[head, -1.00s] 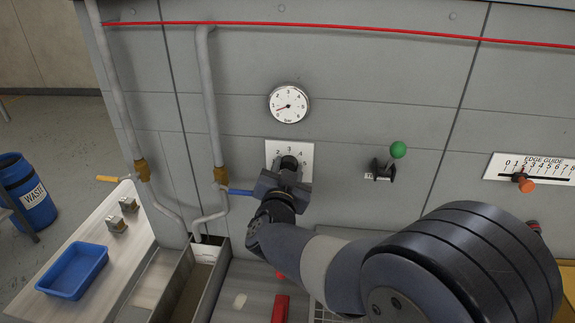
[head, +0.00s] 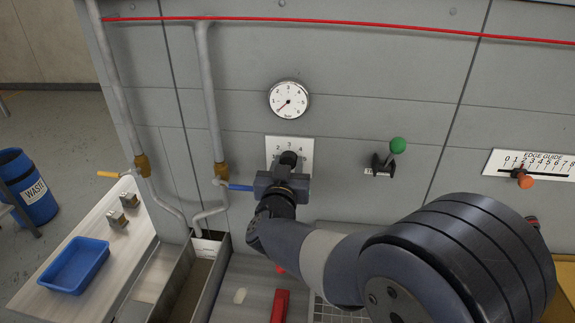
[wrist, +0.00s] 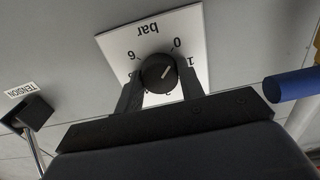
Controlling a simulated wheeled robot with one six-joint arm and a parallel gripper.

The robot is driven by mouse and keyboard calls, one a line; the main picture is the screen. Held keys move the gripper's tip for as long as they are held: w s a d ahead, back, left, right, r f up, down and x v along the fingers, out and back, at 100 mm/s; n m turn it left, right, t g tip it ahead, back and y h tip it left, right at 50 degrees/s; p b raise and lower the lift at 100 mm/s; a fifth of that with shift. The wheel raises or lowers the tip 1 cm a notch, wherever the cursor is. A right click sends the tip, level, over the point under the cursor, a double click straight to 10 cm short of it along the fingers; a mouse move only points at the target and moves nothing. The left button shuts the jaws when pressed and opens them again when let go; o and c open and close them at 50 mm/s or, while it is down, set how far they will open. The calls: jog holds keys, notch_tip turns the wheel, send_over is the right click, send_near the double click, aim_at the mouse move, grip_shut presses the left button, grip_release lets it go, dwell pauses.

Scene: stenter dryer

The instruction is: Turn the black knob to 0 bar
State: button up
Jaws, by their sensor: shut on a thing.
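The black knob (wrist: 158,72) sits on a white dial plate (wrist: 115,45) marked in bar, seen upside down in the wrist view. Its white pointer line points toward the side of the 0 and 1 marks, seemingly between them. My gripper (wrist: 160,92) has a finger on each side of the knob and is shut on it. In the head view the knob (head: 289,159) shows above my gripper (head: 284,174), which hides the lower dial plate. The round pressure gauge (head: 289,100) above has its red needle at the lower left, close to 0.
A lever with a green ball (head: 398,145) stands right of the dial. A blue-handled valve lever (head: 240,187) lies close left of my gripper. The edge guide scale (head: 533,165) with its orange knob is farther right.

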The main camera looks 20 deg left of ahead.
jog(key=shift+f, duration=0.1)
jog(key=o, duration=1)
jog(key=b+v, duration=0.3)
jog(key=v, duration=0.7)
jog(key=shift+s+d, duration=0.1)
jog(key=shift+s, duration=0.3)
jog(key=shift+m, duration=0.3)
jog(key=p+x, duration=0.3)
jog(key=x, duration=0.7)
jog(key=shift+w, duration=0.4)
